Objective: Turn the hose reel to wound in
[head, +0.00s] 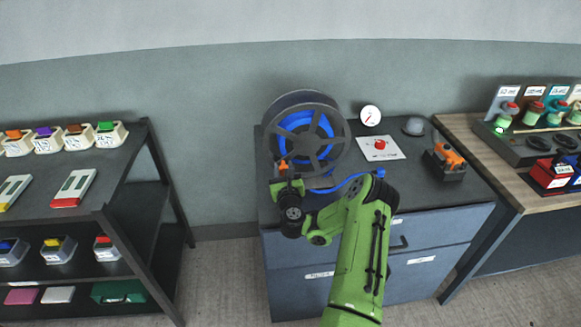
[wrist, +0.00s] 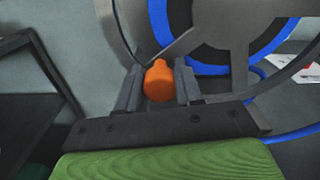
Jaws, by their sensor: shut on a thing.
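The hose reel (head: 297,123) stands upright on the dark cabinet top, with grey spoked side discs and blue hose wound inside. It fills much of the wrist view (wrist: 235,45). A length of blue hose (head: 340,186) runs from its lower part along the cabinet top to the right. The orange crank handle (wrist: 158,82) is at the lower left of the reel's rim. My gripper (wrist: 160,88) is shut on this handle, one finger on each side. In the head view my gripper (head: 285,172) is at the reel's lower left, and my green arm hides part of the cabinet front.
The cabinet top (head: 400,180) also bears a gauge (head: 370,115), a card with a red mark (head: 380,148), a grey dome (head: 414,126) and an orange tool on a dark block (head: 448,160). A dark shelf (head: 90,215) stands left; a wooden bench (head: 480,150) stands right.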

